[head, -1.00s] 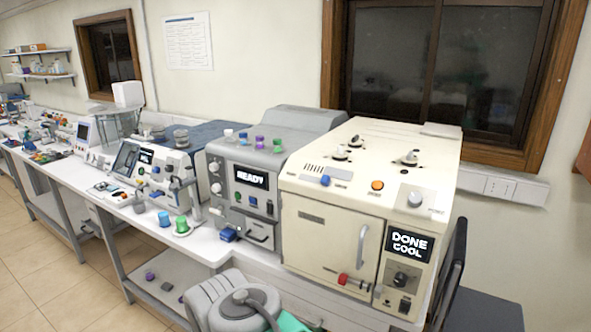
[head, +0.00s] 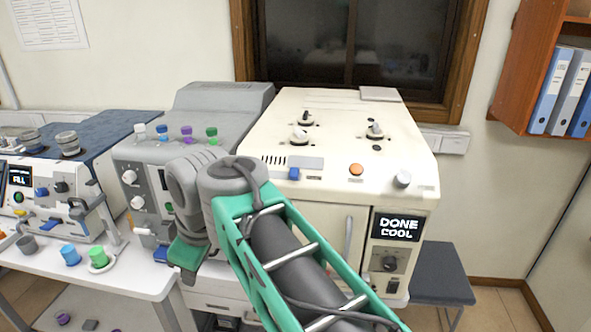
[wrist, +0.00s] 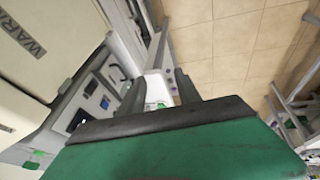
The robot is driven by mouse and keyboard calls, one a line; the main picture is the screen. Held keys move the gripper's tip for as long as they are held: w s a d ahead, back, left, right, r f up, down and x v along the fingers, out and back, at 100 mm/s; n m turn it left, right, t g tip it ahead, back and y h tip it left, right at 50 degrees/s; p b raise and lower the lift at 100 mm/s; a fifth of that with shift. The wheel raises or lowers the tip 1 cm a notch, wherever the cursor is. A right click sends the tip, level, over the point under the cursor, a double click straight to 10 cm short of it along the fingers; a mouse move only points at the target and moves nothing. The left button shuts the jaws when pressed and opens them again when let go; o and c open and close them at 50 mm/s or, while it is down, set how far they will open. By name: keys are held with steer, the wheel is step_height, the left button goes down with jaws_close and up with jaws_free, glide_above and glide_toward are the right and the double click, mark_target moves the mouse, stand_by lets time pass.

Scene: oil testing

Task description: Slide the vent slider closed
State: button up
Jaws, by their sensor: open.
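The vent slider is a grey plate with a blue knob (head: 293,174) on the front top edge of the cream furnace (head: 350,122). Dark vent slots (head: 274,159) show uncovered just left of the plate. My gripper (wrist: 158,85) is open and empty in the wrist view, with two dark fingers apart and the white bench and floor beyond. In the head view its green body hangs in front of the grey machine, left of and below the blue knob, apart from it. The fingertips cannot be made out there.
The grey machine (head: 150,160) with coloured caps stands to the left. A dark stool (head: 435,275) stands to the right.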

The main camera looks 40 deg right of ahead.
steer(key=w+d+r+n+h, duration=0.1)
steer(key=w+d+r+n, duration=0.1)
steer(key=d+r+n, duration=0.7)
steer(key=n+g+h+b, duration=0.2)
steer(key=n+h, duration=0.1)
steer(key=n, duration=0.6)
glide_toward(294, 175)
steer(key=f, duration=0.1)
steer(key=shift+n, duration=0.3)
steer(key=b+x, duration=0.5)
steer(key=x, duration=0.2)
steer(key=shift+d+f, duration=0.1)
steer(key=shift+w+d+f+b, duration=0.1)
steer(key=shift+w+f+b, duration=0.05)
steer(key=shift+f+b, duration=0.15)
steer(key=shift+r, duration=0.1)
steer(key=shift+c, duration=0.6)
jaws_close()
